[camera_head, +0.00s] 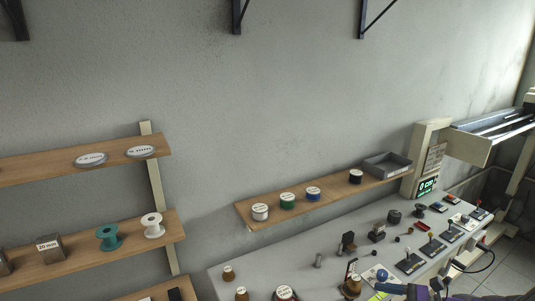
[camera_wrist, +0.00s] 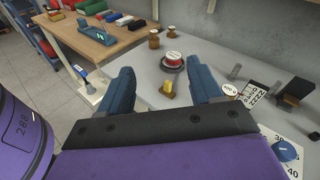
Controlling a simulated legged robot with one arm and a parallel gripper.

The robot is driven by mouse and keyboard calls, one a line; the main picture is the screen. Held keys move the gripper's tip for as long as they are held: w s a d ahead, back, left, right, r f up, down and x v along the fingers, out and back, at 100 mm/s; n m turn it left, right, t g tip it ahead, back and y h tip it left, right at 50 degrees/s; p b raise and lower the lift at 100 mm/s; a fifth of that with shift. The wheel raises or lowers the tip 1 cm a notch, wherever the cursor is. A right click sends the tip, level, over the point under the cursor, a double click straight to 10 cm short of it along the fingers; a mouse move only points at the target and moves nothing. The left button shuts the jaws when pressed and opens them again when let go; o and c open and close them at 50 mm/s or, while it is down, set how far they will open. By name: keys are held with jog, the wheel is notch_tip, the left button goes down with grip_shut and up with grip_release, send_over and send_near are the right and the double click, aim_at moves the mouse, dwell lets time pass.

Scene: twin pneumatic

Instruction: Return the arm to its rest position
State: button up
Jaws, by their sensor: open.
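My gripper (camera_wrist: 160,80) shows in the wrist view with its two blue fingers spread wide apart and nothing between them. It is over the grey bench top (camera_wrist: 145,62). In the head view, a blue and purple part at the bottom right edge appears to be my gripper (camera_head: 392,289), low over the bench near a white plate with a blue knob (camera_head: 382,275). Most of my arm is out of view.
The bench holds several joysticks, weights and small parts towards the right. A wooden shelf (camera_head: 335,196) with spools and a grey tray (camera_head: 388,165) runs above it. More shelves (camera_head: 75,238) hang at left. In the wrist view, a wooden table (camera_wrist: 90,42) stands at back left.

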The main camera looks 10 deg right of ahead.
jog(key=s+a+r+n+g+h, duration=0.1)
jog(key=s+a+r+n+g, duration=0.25)
jog(key=a, duration=0.45)
jog(key=s+a+r+n+g+h, duration=0.2)
jog(key=s+a+n+g, duration=0.15)
jog(key=a, duration=0.45)
jog(key=s+a+r+n+g+h, duration=0.1)
jog(key=s+a+r+n+g, duration=0.2)
jog(key=a+n, duration=0.3)
jog(key=s+n+h, duration=0.8)
jog(key=s+h, duration=0.2)
jog(key=s, duration=0.8)
jog(key=shift+s+r+n, duration=0.25)
jog(key=shift+s+n, duration=0.05)
jog(key=shift+s, duration=0.05)
jog(key=shift+a, duration=0.15)
